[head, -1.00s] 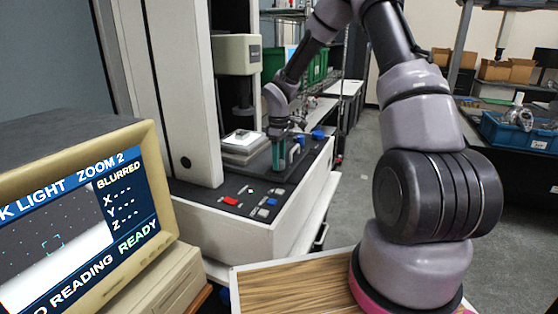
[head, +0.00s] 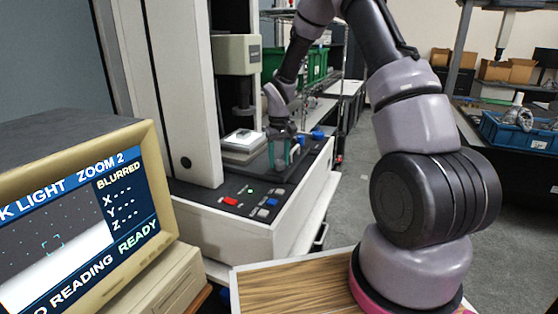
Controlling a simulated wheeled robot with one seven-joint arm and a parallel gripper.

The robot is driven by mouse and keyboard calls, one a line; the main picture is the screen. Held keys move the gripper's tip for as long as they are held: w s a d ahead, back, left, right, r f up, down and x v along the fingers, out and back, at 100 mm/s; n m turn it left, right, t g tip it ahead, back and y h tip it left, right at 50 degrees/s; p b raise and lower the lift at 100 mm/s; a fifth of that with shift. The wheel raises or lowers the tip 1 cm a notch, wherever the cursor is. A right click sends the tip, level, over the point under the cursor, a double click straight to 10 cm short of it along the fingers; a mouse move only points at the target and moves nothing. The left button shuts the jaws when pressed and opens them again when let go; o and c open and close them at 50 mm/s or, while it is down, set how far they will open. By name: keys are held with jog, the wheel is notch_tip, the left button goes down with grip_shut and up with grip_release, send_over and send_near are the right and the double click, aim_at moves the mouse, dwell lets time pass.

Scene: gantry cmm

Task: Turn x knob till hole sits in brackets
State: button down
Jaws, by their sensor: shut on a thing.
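My gripper (head: 281,158) points down at the right side of the measuring machine's deck (head: 250,182). Its fingers are closed on a knob, which they mostly hide; I cannot read any label on it. Teal shows at the fingers. The monitor (head: 155,190) on the left shows small cyan brackets (head: 51,245) on a dark speckled field, with a pale band below them. I see no clear hole in the brackets. The screen reads BLURRED, ZOOM 2 and READY, with dashes for X, Y and Z.
Blue knobs (head: 317,134) stand behind my gripper. A red button (head: 230,201) and several other buttons sit on the deck's front. A pale block (head: 243,137) lies on the stage under the machine's head (head: 237,55). A wooden tabletop (head: 290,285) is in front.

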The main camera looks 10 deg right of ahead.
aim_at(279, 161)
dwell(0.3)
jog(key=shift+c, duration=1.3)
grip_release()
notch_tip(279, 161, up, 11)
